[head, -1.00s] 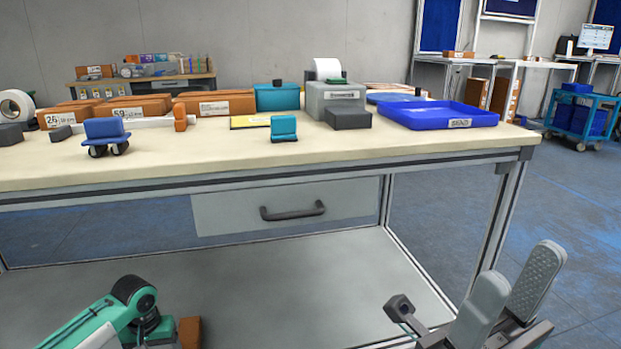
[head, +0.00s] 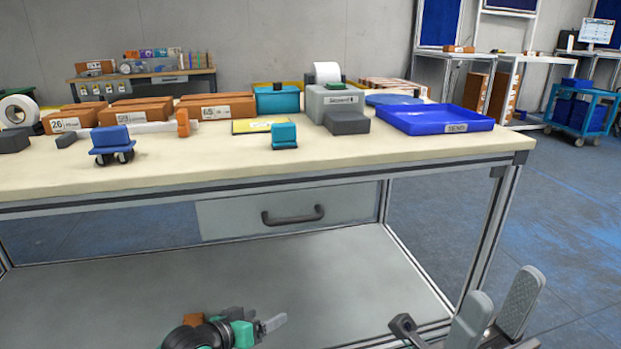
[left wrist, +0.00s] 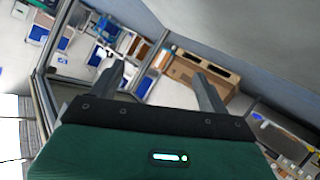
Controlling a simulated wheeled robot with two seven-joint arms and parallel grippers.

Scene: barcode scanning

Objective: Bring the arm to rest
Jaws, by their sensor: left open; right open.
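My left gripper (head: 268,324) is low in the head view, in front of the workbench's lower shelf. Only one grey finger shows clearly there. In the left wrist view, the left gripper (left wrist: 162,85) has its two dark fingers wide apart with nothing between them. My right gripper (head: 497,308) is at the lower right of the head view. Its two grey fingers point up, apart and empty, beside the bench's right front leg. Both grippers are below the level of the bench top and apart from the things on it.
The workbench top (head: 345,165) holds a blue tray (head: 480,127), a grey label printer (head: 318,103), a dark grey block (head: 347,122), a blue wheeled item (head: 110,140), a teal item (head: 284,136) and several brown boxes. A drawer (head: 240,216) hangs below.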

